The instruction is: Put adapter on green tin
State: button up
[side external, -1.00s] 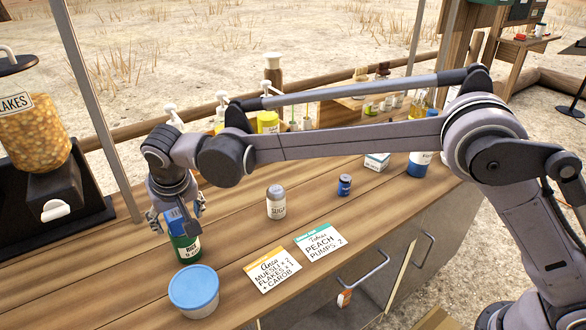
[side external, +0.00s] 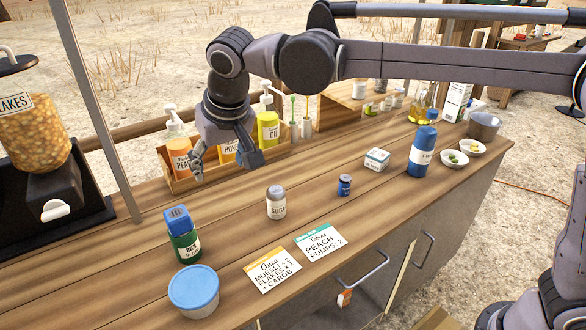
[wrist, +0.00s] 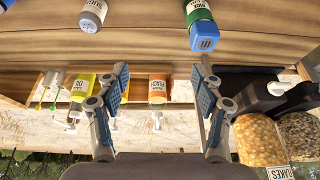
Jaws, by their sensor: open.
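The blue adapter (side external: 178,220), a squared cap with dark slots on top, sits on the green tin (side external: 185,246) at the front left of the counter. In the wrist view the adapter (wrist: 204,37) is on the end of the green tin (wrist: 198,12), at the top of the picture. The two look upright and in contact. My gripper (side external: 226,168) is open and empty, above the counter and apart from the tin, up and to its right, near the pump bottles. Both fingers of my gripper (wrist: 160,92) show spread in the wrist view.
Pump bottles stand in a wooden rack (side external: 210,178) behind my gripper. A blue-lidded tub (side external: 194,290) stands in front of the tin. A sugar jar (side external: 276,203), a small blue jar (side external: 344,186) and two cards (side external: 272,269) lie rightward. The flakes dispenser (side external: 38,140) is left.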

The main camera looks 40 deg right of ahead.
jog(key=s+d, duration=0.4)
jog(key=d, duration=0.8)
jog(key=s+d+f+t, duration=0.1)
jog(key=s+d+f, duration=0.3)
jog(key=s+d, duration=0.4)
jog(key=s+d+f+t, duration=0.1)
jog(key=s+d+f, duration=0.4)
jog(key=s+d, duration=0.3)
jog(key=shift+d, duration=0.4)
